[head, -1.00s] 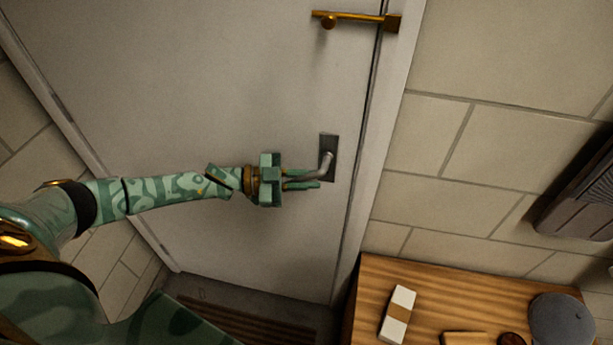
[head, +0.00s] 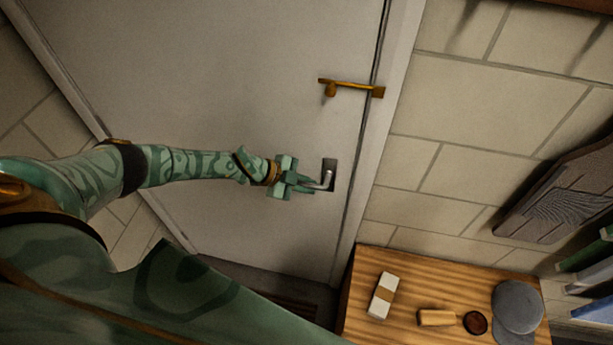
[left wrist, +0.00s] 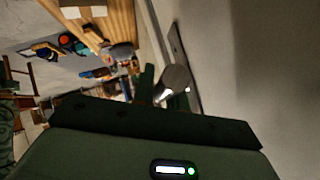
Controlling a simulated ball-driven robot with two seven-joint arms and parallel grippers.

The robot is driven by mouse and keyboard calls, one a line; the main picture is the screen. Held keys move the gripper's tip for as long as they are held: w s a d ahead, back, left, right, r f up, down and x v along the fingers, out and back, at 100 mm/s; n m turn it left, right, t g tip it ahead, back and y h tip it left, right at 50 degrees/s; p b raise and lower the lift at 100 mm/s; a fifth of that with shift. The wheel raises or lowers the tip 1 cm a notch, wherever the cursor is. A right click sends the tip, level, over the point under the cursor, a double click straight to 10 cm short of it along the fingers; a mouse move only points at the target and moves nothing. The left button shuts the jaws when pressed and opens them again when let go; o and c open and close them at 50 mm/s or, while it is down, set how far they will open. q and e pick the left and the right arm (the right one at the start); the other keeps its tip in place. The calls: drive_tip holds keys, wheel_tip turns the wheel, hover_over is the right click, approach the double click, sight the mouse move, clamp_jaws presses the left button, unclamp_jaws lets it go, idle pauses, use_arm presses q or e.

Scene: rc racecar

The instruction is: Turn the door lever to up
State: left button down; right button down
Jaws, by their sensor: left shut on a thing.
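The door lever (head: 326,181) is a grey metal handle on a dark plate (head: 330,165) near the right edge of a pale door (head: 230,80). Its visible part bends left from the plate into my left gripper (head: 309,185), which is shut on it. The fingers hide the lever's free end, so its exact angle is hard to judge. In the left wrist view the lever (left wrist: 174,82) and its plate (left wrist: 181,55) show beyond the dark gripper body, with one green finger beside the lever. My right gripper is not in view.
A brass latch (head: 350,88) crosses the door edge above the lever. At lower right, a wooden table (head: 400,255) holds a white banded block (head: 382,296), a small wooden block (head: 436,317), a round dark item (head: 475,322) and a grey cap (head: 517,305). A brick wall stands right of the door.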

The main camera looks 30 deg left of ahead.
use_arm(q)
drive_tip(key=shift+r, duration=0.1)
idle(0.4)
drive_tip(key=c, duration=1.4)
unclamp_jaws()
drive_tip(key=p+v, duration=0.1)
drive_tip(key=v, duration=1.5)
drive_tip(key=shift+r+p, duration=0.25)
drive_tip(key=shift+p, duration=0.1)
